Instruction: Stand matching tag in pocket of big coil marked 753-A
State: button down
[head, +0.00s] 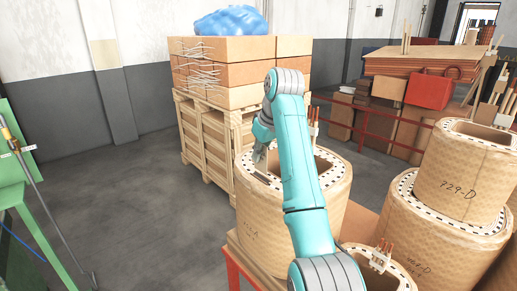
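A big paper-wrapped coil (262,228) stands in the middle on an orange-framed stand. The end of its handwritten mark, seemingly "-A", shows on its side; the rest is too small to read. My teal arm crosses in front and hides much of its top. My gripper (262,158) is over the left part of the coil's top rim, small and partly hidden by the arm. A small greyish piece shows just below it; I cannot tell whether it is a tag, or whether the fingers hold it. No tag is clearly identifiable.
A coil marked 729-D (462,185) stands on a wider coil (430,238) at right. A smaller coil (400,278) with copper leads is at the front. A crate (205,135) with stacked boxes stands behind. A green frame (25,215) is at left; the floor between is clear.

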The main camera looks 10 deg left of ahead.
aim_at(259, 169)
jog(key=shift+f, duration=2.6)
jog(key=shift+s+f, duration=0.1)
jog(key=shift+f, duration=0.1)
jog(key=c, duration=1.2)
grip_release()
jog(key=shift+f, duration=0.15)
jog(key=shift+c, duration=0.2)
notch_tip(259, 169, up, 10)
jog(key=shift+r, duration=0.25)
